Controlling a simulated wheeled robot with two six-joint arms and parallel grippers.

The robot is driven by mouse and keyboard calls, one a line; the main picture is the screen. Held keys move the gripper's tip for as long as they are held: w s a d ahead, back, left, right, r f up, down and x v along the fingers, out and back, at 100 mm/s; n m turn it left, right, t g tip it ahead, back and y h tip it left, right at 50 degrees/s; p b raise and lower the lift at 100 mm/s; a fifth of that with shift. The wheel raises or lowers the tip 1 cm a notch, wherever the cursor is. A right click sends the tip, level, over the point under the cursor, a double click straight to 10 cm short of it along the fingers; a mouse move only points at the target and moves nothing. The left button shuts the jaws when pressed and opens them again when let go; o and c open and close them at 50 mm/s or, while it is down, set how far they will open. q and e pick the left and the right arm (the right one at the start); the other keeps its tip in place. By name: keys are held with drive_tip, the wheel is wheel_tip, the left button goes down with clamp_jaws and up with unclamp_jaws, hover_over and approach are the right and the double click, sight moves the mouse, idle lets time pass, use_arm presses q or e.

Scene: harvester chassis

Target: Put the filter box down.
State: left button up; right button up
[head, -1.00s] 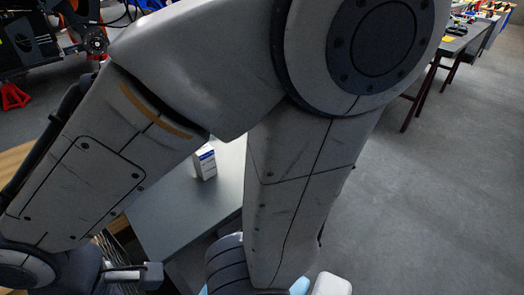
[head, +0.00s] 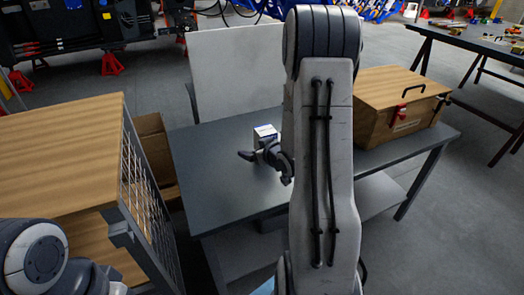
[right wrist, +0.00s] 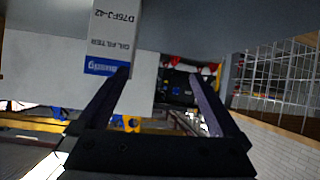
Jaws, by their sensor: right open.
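The filter box (head: 266,133), small and white with a blue marking, stands upright on the grey table (head: 215,180) in the head view. My right gripper (head: 265,159) is open at the near side of the box and hides its lower part. In the right wrist view the box (right wrist: 110,35) appears upside down with its printed label, near the tip of the left finger. The space between the open fingers (right wrist: 160,76) shows no box held. I cannot tell whether a finger touches it. Of my left arm, only a part shows at the lower left of the head view; its jaws are not visible.
A wooden case (head: 400,108) with a dark handle and red latch sits at the table's right. A white panel (head: 235,70) stands behind the table. A wooden-topped unit with a wire mesh side (head: 150,205) is at the left. The table's left part is clear.

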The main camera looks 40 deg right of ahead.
drive_tip(key=s+d+f+m+t+h, duration=0.1)
drive_tip(key=s+d+f+m+t, duration=0.15)
drive_tip(key=d, duration=0.45)
drive_tip(key=shift+n, duration=0.45)
drive_tip(key=b+x, duration=0.1)
drive_tip(key=x, duration=0.7)
drive_tip(key=shift+w+f, duration=0.1)
drive_tip(key=shift+w, duration=0.05)
drive_tip(key=shift+w+d+f, duration=0.1)
drive_tip(key=shift+w+f, duration=0.1)
drive_tip(key=shift+w, duration=0.35)
drive_tip(key=shift+r, duration=0.1)
clamp_jaws()
